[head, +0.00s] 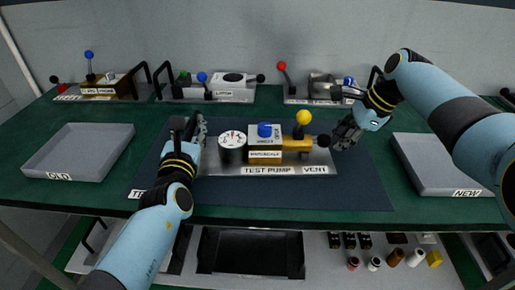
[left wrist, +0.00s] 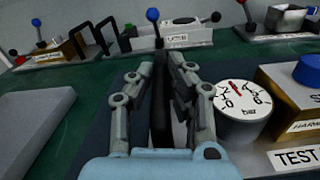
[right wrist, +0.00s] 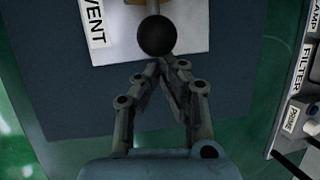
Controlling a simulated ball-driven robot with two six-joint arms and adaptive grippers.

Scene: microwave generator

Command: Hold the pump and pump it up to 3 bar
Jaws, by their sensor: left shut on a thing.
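The test pump (head: 287,158) sits on a grey plate labelled TEST PUMP and VENT, on a dark mat. It has a round white gauge (head: 232,139) with a red mark near the top of its dial, a blue cap (head: 264,130), a yellow knob (head: 304,117) and a black ball (head: 323,141) at its right end. My left gripper (left wrist: 160,75) is shut on a dark upright bar (left wrist: 161,120) left of the gauge. My right gripper (right wrist: 160,65) is shut and empty beside the black ball (right wrist: 156,36).
A grey tray labelled OLD (head: 80,150) lies at the left and one labelled NEW (head: 440,163) at the right. Several fixtures with coloured levers stand along the back, including a plate with a blue lever (head: 207,88). Small parts sit on a lower shelf (head: 395,261).

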